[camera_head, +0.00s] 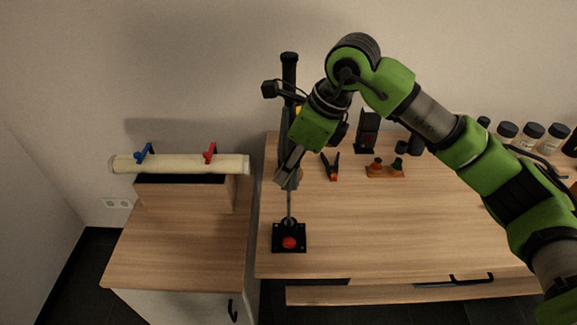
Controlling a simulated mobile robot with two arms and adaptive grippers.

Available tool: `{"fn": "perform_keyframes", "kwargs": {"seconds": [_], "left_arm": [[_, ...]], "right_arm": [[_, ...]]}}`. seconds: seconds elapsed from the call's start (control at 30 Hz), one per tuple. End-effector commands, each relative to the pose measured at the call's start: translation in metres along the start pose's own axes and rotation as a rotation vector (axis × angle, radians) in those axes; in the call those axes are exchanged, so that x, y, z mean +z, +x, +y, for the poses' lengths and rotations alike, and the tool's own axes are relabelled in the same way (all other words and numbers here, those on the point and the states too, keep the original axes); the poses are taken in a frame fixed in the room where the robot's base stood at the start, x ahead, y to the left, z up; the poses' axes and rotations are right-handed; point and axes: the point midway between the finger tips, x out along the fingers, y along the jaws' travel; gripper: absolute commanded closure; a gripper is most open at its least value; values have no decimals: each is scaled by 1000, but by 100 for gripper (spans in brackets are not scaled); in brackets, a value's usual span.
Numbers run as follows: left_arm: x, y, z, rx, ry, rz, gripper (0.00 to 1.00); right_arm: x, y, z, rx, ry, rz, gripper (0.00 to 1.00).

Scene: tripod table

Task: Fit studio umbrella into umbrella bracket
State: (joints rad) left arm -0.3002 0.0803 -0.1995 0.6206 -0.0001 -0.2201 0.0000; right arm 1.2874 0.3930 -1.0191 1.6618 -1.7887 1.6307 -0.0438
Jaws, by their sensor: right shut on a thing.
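The studio umbrella appears as an upright thin grey shaft (290,205) below my right gripper (287,176). The gripper is shut on it, and its fingers and wrist hide part of it. The lower end of the shaft meets the black socket of a square base with a red knob, which looks like the umbrella bracket (303,240), near the left front of the table. I cannot tell whether the tip is inside the socket or just above it. My left gripper is not in view.
A black column (289,68) rises behind the gripper. A pale roll (180,163) lies on the left cabinet. The front middle of the table (390,235) is clear.

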Motion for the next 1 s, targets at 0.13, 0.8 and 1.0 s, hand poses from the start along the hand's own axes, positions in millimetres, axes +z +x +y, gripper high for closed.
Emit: {"fn": "perform_keyframes", "kwargs": {"seconds": [0.13, 0.8, 1.0], "left_arm": [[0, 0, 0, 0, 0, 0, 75], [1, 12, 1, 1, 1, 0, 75], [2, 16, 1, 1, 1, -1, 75]], "right_arm": [[0, 0, 0, 0, 1, 0, 97], [-5, 12, 0, 0, 0, 0, 97], [-7, 16, 0, 0, 0, 0, 97]]}}
